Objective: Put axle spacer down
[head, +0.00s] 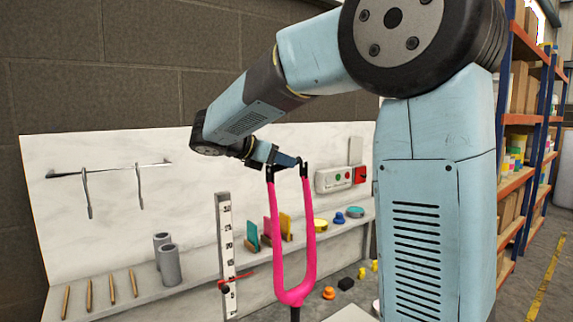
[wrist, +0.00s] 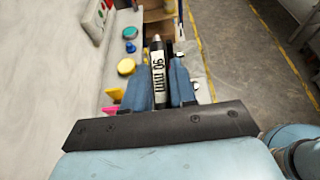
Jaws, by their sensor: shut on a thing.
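The axle spacer is a dark rod with a white label (wrist: 158,72) in the wrist view, lying lengthwise between the two blue fingers of my gripper (wrist: 159,68). The gripper is shut on it. In the head view my gripper (head: 278,157) is at the black tips of an upright pink fork (head: 314,245). The fingers hide most of the spacer there. I cannot tell whether the spacer touches the fork tips.
A ledge (head: 120,308) along the pale wall panel carries grey tubes (head: 170,264), wooden sticks, coloured pads and round tins. A marked upright scale (head: 226,250) stands left of the fork. Hooks (head: 88,195) hang at left. Loaded shelving (head: 512,180) stands at right.

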